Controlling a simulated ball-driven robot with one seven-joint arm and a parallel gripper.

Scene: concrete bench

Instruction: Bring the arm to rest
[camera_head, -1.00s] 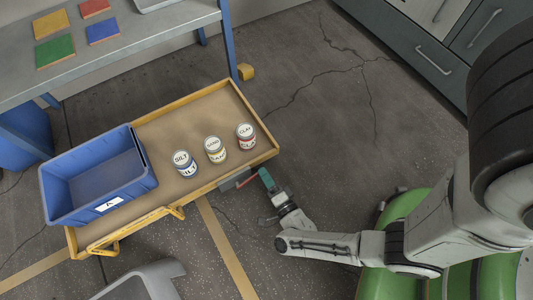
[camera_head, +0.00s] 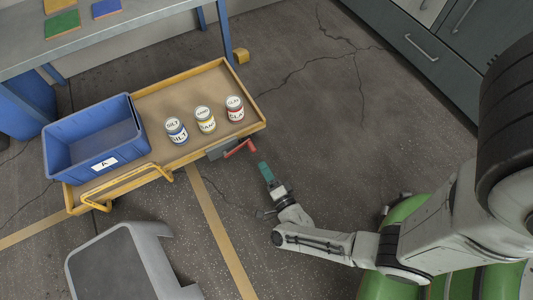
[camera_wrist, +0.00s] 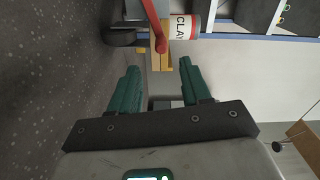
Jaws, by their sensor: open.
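My gripper (camera_head: 265,172) is at the end of my arm, low over the floor beside the right front corner of the cart. In the wrist view its two green fingers (camera_wrist: 160,88) stand apart with nothing between them. The red crank handle (camera_head: 240,147) on the cart's side is a short way up and left of the fingertips in the head view, apart from them. In the wrist view the red handle (camera_wrist: 155,25) is ahead of the fingers, with the CLAY can (camera_wrist: 183,24) beyond it.
The yellow-edged cart (camera_head: 190,82) bears a blue bin (camera_head: 120,152) marked A and SILT (camera_head: 176,131), SAND (camera_head: 205,120) and CLAY (camera_head: 235,109) cans. A grey step stool (camera_head: 120,262) stands at lower left. Grey cabinets (camera_head: 420,45) stand at upper right. Cracked floor (camera_head: 330,130) between is clear.

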